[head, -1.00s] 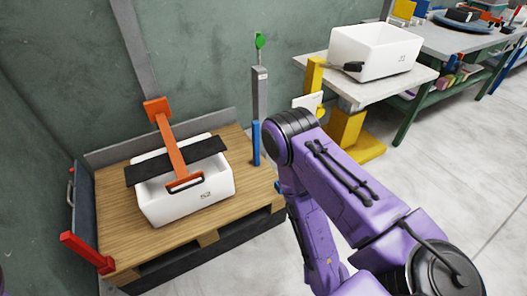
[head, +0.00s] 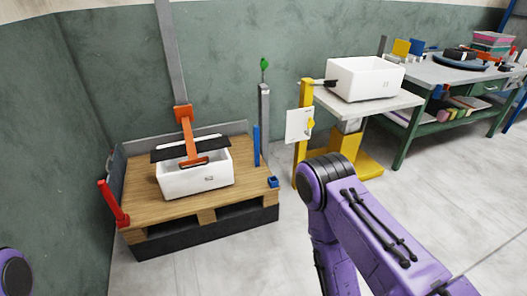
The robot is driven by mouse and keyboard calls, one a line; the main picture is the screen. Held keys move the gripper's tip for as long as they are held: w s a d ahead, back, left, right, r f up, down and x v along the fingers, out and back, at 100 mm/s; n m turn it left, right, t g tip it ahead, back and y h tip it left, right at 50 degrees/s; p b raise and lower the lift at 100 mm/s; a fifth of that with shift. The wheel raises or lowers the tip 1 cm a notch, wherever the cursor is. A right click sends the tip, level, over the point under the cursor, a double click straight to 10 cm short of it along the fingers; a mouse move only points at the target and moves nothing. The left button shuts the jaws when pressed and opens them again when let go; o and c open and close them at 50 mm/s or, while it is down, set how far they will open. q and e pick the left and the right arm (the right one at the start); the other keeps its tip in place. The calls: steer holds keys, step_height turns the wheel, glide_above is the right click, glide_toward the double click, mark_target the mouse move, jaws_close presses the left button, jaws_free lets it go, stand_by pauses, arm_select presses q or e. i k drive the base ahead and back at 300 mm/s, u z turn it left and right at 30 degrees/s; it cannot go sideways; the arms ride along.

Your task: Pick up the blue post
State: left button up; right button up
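The blue post (head: 257,146) is slim and upright. It stands at the back right corner of the wooden pallet (head: 145,200), beside a grey upright with a green top, and its lower end meets the pallet area. A small blue socket (head: 272,182) sits at the pallet's front right corner. My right arm, purple, rises in the lower right of the head view, to the right of and nearer than the post. Its gripper is not in view. Only a small purple part of my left arm shows at the lower left edge, and its gripper is not in view.
A white box (head: 193,184) under an orange press arm (head: 186,131) is on the pallet. A red post (head: 112,202) leans at its front left. A yellow stand (head: 301,142) and a table with another white box (head: 364,80) are to the right. Clear floor lies before the pallet.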

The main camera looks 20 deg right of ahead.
mark_target(256, 128)
steer(key=z, duration=0.75)
steer(key=i, duration=0.75)
steer(key=z, duration=1.1)
steer(key=i, duration=1.85)
steer(key=u, duration=1.2)
steer(key=i, duration=0.65)
steer(key=u, duration=0.6)
